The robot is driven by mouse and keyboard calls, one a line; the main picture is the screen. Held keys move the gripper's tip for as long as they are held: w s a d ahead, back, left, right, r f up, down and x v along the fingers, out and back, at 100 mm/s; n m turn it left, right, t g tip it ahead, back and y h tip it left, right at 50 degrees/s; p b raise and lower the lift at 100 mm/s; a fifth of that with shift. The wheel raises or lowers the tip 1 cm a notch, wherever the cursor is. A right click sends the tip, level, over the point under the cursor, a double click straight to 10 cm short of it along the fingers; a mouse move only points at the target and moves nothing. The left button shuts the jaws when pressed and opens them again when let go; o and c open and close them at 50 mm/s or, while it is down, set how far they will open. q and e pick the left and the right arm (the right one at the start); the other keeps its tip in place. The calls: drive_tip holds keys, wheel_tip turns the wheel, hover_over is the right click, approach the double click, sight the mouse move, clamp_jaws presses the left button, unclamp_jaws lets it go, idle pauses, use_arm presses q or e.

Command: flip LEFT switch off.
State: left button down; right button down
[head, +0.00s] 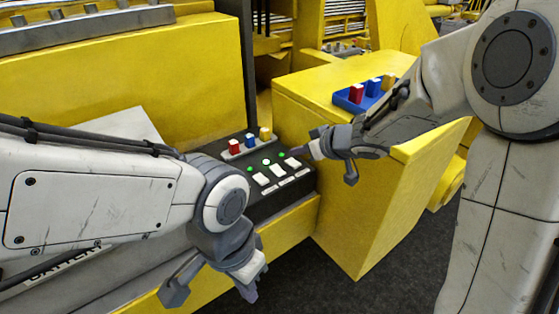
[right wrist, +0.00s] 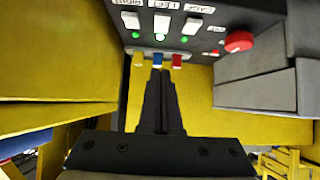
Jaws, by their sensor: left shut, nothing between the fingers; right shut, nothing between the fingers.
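The LEFT switch (head: 276,170) is the middle of three white rocker switches on a dark control panel (head: 308,180). In the right wrist view its label reads LEFT, and the switch (right wrist: 161,23) shows at the top. A green light (head: 266,161) is lit behind it, as behind the other two switches. My right gripper (head: 316,149) is shut and empty, at the panel's right end. In the right wrist view its fingers (right wrist: 158,75) point toward the panel, apart from the switch. My left gripper (head: 248,284) is shut and empty, in front of the panel and low.
Red, blue and yellow blocks (head: 250,141) stand in a row behind the switches. A red button (right wrist: 238,41) is beside the CAGE switch (right wrist: 192,26). A blue tray (head: 345,100) with coloured blocks rests on the yellow housing (head: 310,85) at right.

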drive_tip(key=b, duration=0.2)
hover_over(273, 166)
drive_tip(key=s+d, duration=0.2)
drive_tip(key=s, duration=0.1)
wheel_tip(273, 166, down, 6)
drive_tip(key=shift+d+f, duration=0.1)
drive_tip(key=shift+d, duration=0.05)
drive_tip(key=shift+w+a+f+b, duration=0.1)
drive_tip(key=shift+w+f+b, duration=0.1)
drive_tip(key=shift+f, duration=0.45)
drive_tip(key=shift+w+a+f+b, duration=0.1)
drive_tip(key=shift+f+b, duration=0.05)
drive_tip(key=shift+f, duration=0.45)
drive_tip(key=shift+a+f, duration=0.1)
drive_tip(key=shift+f, duration=0.6)
drive_tip(key=shift+w+f, duration=0.2)
drive_tip(key=shift+f, duration=0.1)
drive_tip(key=shift+a, duration=0.1)
